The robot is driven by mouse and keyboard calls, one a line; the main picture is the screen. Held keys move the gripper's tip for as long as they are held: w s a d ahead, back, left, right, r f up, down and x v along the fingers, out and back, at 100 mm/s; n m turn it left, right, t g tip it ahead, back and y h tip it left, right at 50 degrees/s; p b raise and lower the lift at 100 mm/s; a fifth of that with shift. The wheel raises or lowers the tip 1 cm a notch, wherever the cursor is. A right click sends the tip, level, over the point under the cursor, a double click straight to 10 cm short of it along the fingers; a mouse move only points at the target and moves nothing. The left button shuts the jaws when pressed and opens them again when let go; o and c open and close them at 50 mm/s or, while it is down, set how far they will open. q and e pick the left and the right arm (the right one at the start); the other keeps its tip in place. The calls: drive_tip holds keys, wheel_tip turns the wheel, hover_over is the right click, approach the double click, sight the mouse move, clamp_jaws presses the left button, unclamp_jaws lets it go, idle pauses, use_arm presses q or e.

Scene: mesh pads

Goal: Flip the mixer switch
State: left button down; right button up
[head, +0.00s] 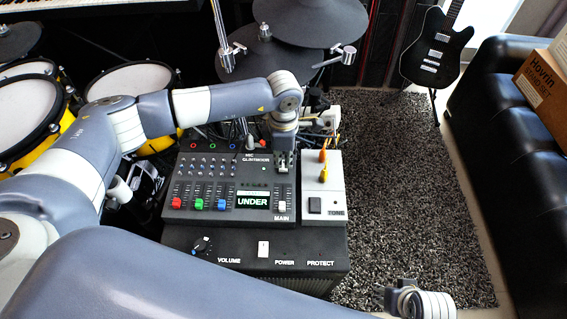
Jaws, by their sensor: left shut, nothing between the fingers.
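The mixer (232,170) is a dark panel with rows of small knobs, red, green, blue and white faders, and a small display reading UNDER. My left gripper (283,168) points down over its upper right part, above the MAIN fader (282,207). It is shut and empty; whether it touches the panel or a switch there is hard to tell.
A light box (335,190) marked TONE, with orange levers and a dark rocker (315,206), adjoins the mixer. Below is a black unit (330,247) with a volume knob (202,245) and white power rocker (263,249). Drums stand left and behind; carpet (420,190) is open right.

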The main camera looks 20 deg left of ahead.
use_arm(q)
drive_tip(key=shift+f, duration=0.15)
use_arm(e)
drive_tip(key=shift+r, duration=0.5)
drive_tip(key=shift+s+d, duration=0.1)
use_arm(q)
drive_tip(key=shift+f, duration=0.1)
use_arm(e)
drive_tip(key=shift+r, duration=0.1)
drive_tip(key=shift+r, duration=0.3)
use_arm(q)
drive_tip(key=shift+f+b, duration=0.1)
drive_tip(key=shift+b, duration=0.2)
use_arm(e)
drive_tip(key=shift+s, duration=0.1)
use_arm(q)
drive_tip(key=shift+f, duration=0.1)
use_arm(e)
drive_tip(key=shift+r, duration=0.4)
drive_tip(key=shift+r, duration=0.1)
use_arm(q)
drive_tip(key=shift+f, duration=0.1)
use_arm(e)
drive_tip(key=shift+r, duration=0.25)
